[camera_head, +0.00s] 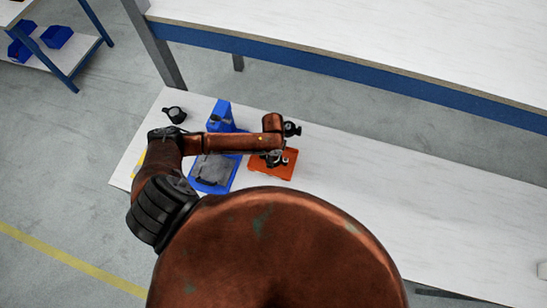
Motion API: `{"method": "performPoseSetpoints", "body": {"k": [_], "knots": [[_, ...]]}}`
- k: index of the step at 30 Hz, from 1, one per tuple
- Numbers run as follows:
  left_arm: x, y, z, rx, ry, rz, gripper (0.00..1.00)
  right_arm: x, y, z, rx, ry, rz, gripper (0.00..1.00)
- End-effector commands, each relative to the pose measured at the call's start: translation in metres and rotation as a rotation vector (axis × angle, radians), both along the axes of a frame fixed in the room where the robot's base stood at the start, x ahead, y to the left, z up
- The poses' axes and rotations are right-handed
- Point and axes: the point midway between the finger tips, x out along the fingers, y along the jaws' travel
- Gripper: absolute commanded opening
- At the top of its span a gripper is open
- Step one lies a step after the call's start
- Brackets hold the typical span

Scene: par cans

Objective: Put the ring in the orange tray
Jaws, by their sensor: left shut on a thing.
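The orange tray (287,170) lies on the white table in the middle of the view. My left arm reaches across from the left, and my left gripper (275,160) points down over the orange tray. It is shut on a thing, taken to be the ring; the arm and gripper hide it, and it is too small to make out. I cannot tell whether it touches the tray. My right gripper is not in view.
A blue tray (233,183) with a grey piece lies left of the orange tray. A blue bin (221,113) stands behind it. A small black object (175,115) is near the back left. A yellow edge (139,162) shows at left.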

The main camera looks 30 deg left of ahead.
Motion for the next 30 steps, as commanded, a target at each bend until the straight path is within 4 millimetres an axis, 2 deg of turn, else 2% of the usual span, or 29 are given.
{"method": "performPoseSetpoints", "body": {"k": [2,12,13,18,20,30], "knots": [[0.0008,-0.0005,-0.0067,-0.001,-0.002,0.0,0.28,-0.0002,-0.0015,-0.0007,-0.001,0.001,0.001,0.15],[0.0007,-0.0002,-0.0095,-0.001,-0.002,0.001,0.28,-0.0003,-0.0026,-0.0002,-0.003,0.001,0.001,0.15],[0.0005,-0.0002,-0.0093,-0.001,-0.001,0.001,0.51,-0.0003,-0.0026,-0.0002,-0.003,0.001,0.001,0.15],[0.0004,-0.0001,-0.0092,-0.001,-0.001,0.001,0.63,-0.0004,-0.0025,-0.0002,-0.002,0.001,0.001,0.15],[0.0004,-0.0001,-0.0091,-0.001,-0.001,0.001,0.67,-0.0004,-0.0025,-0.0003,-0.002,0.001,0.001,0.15],[0.0008,0.0,-0.0048,-0.001,-0.003,0.0,0.67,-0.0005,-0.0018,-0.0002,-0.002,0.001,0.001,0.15]]}}
